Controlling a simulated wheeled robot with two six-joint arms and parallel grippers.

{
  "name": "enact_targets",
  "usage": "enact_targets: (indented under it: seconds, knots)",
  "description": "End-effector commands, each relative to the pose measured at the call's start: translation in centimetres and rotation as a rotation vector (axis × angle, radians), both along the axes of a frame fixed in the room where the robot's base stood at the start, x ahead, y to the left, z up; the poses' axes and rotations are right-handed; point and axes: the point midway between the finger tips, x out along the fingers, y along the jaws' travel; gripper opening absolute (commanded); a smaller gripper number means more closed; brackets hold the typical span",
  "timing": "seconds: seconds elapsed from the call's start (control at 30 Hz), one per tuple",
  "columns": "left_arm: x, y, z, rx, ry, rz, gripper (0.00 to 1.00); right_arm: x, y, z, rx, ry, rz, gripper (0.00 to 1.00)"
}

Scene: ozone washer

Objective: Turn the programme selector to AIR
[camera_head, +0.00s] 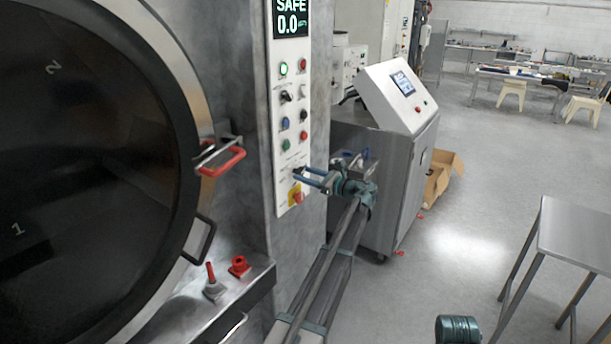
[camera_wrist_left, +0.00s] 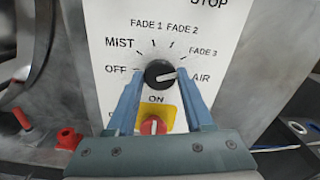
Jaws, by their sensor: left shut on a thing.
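The programme selector is a round black knob (camera_wrist_left: 159,74) on the white control panel (camera_head: 284,150). Labels around it read OFF, MIST, FADE 1, FADE 2, FADE 3 and AIR. Its white pointer line points right, towards AIR, in the left wrist view. My left gripper (camera_head: 303,174) reaches the lower part of the panel in the head view. In the left wrist view its two blue fingers (camera_wrist_left: 158,79) stand on either side of the knob, shut on it. In the head view the gripper largely hides the knob. My right gripper is not in view.
A red knob on a yellow plate (camera_wrist_left: 152,125) sits just below the selector. Several buttons (camera_head: 286,123) and a SAFE 0.0 display (camera_head: 291,18) are above. A round door with a red handle (camera_head: 222,161) is left.

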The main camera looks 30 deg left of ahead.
Motion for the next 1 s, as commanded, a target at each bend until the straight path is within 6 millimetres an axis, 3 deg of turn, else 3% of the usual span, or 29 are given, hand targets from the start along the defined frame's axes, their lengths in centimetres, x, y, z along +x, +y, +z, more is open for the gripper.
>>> enact_targets:
  seconds: [0.5, 1.0]
  knots:
    - [-0.09, -0.11, -0.16, 0.027, 0.411, 0.0, 0.0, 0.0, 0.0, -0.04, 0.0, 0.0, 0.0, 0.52]
    - [-0.13, -0.12, -0.19, 0.037, 0.56, 0.0, 0.0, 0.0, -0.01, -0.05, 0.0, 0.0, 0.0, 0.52]
